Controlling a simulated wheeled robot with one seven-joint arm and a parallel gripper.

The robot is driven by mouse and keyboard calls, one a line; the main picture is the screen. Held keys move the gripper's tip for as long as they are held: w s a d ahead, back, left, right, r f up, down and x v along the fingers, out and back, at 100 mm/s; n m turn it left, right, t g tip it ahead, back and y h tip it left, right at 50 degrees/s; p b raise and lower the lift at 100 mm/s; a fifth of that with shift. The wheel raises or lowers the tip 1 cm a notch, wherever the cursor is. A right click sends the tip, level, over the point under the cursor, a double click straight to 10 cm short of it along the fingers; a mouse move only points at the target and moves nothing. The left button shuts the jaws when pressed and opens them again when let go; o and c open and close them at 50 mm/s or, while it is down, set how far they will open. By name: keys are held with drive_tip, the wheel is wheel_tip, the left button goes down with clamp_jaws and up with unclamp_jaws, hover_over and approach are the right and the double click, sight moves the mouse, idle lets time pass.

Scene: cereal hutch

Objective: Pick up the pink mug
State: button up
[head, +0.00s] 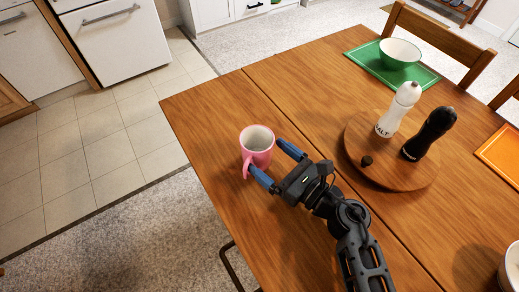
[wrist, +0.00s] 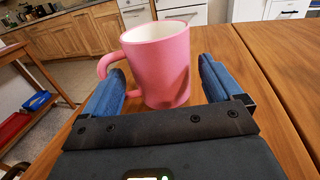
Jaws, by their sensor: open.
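The pink mug (head: 257,146) stands upright on the wooden table near its left end, with a pale inside and its handle toward the near left. My gripper (head: 275,164) is open at the mug's near side, its two blue fingers spread. In the wrist view the mug (wrist: 160,68) stands just ahead of and partly between the fingers of my gripper (wrist: 165,88). The handle sits at the left, above the left finger. I cannot tell whether either finger touches the mug.
A round wooden board (head: 366,172) holds a white salt shaker (head: 398,112), a black shaker (head: 430,135) and a small dark object. A white-green bowl (head: 399,54) sits on a green placemat (head: 364,57). An orange placemat (head: 502,150) lies right. The table's left edge is close to the mug.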

sight(247, 139)
drive_tip(key=x, duration=0.6)
drive_tip(key=shift+r, duration=0.1)
drive_tip(key=c, duration=1)
drive_tip(key=shift+o, duration=0.2)
